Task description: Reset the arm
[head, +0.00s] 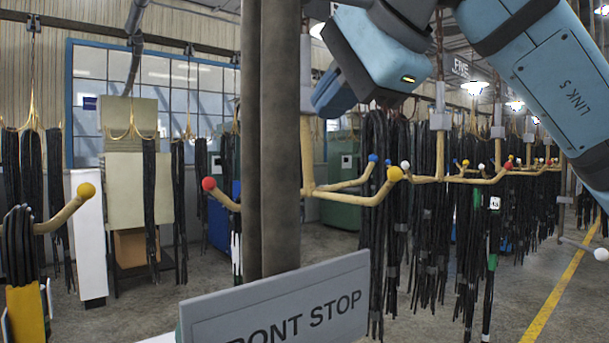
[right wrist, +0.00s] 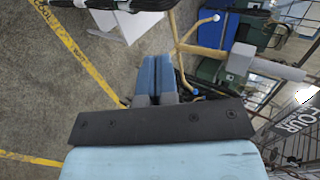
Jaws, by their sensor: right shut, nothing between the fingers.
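My right arm, blue and dark grey, comes in from the upper right in the head view. Its gripper (head: 333,93) is raised in front of the hanging hoses and points down and to the left. In the right wrist view the two blue fingers (right wrist: 156,76) lie side by side, shut, with nothing between them. Black hoses (head: 425,220) hang in bundles from a tan rack (head: 360,195) with coloured ball tips, behind and below the gripper. I see no hose held. My left gripper is in neither view.
A thick dark post (head: 272,140) stands close in front, with a grey "FRONT STOP" sign (head: 280,305) low down. A yellow-tipped hook (head: 70,212) with black hoses is at the left. Open floor (head: 545,255) with a yellow line lies at the right.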

